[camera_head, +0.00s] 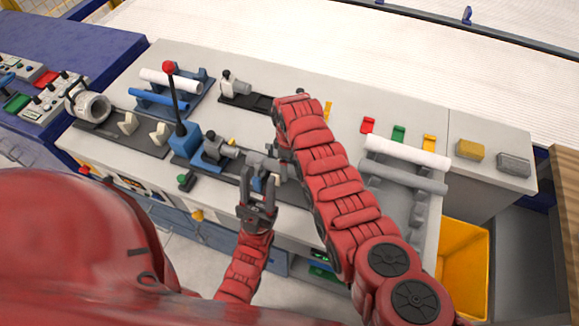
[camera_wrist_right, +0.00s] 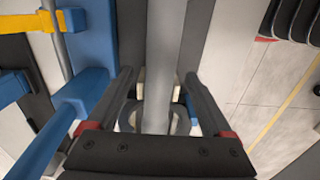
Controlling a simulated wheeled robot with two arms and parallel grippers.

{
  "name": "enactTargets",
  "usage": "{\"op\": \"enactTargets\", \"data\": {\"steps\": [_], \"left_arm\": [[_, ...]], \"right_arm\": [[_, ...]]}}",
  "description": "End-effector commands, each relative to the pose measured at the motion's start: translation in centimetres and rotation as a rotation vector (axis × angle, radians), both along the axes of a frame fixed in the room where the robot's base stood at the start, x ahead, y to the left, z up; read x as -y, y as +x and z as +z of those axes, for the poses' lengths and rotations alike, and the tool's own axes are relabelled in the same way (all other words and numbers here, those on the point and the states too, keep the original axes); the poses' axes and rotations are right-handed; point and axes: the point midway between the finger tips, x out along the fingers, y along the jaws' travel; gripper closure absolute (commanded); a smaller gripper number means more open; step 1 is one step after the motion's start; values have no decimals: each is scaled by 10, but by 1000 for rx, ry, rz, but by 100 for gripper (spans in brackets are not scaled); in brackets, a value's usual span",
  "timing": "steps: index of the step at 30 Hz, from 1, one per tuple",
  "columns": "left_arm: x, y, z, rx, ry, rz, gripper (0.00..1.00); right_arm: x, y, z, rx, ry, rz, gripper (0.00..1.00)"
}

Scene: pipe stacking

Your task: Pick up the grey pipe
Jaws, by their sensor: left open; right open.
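A grey pipe (camera_wrist_right: 166,40) runs lengthwise through the right wrist view, between the two fingers of my right gripper (camera_wrist_right: 158,82). The fingers are open, one on each side of the pipe, with gaps visible. In the head view, a short grey cylinder (camera_head: 262,162) shows at the bench fixture beside the right arm, which hides the rest. Another grey pipe (camera_head: 402,177) lies on the rack at the right, in front of a white pipe (camera_head: 407,152). My left gripper (camera_head: 258,190) is open and empty at the bench's front edge, just in front of the fixture.
A blue block with a red-knobbed lever (camera_head: 174,105) stands left of the fixture. A rack with a white pipe (camera_head: 170,80) and a blue pipe (camera_head: 158,98) is farther back left. Yellow (camera_head: 469,149) and grey (camera_head: 514,164) blocks sit at the right end. A yellow bin (camera_head: 465,262) stands below.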

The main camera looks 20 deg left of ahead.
Motion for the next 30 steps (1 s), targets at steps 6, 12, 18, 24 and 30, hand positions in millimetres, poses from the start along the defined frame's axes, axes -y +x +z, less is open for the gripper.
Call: {"op": "enactTargets", "data": {"steps": [6,12,18,24,30], "left_arm": [[0,0,-2,-1,0,0,53],[0,0,-2,-1,0,0,53],[0,0,-2,-1,0,0,53],[0,0,-2,-1,0,0,53],[0,0,-2,-1,0,0,53]], "right_arm": [[1,0,-16,-2,-2,-1,15],[0,0,-19,1,1,-1,15],[0,0,-19,1,1,-1,24],[0,0,-19,1,1,-1,60],[0,0,-19,1,1,-1,96]]}}
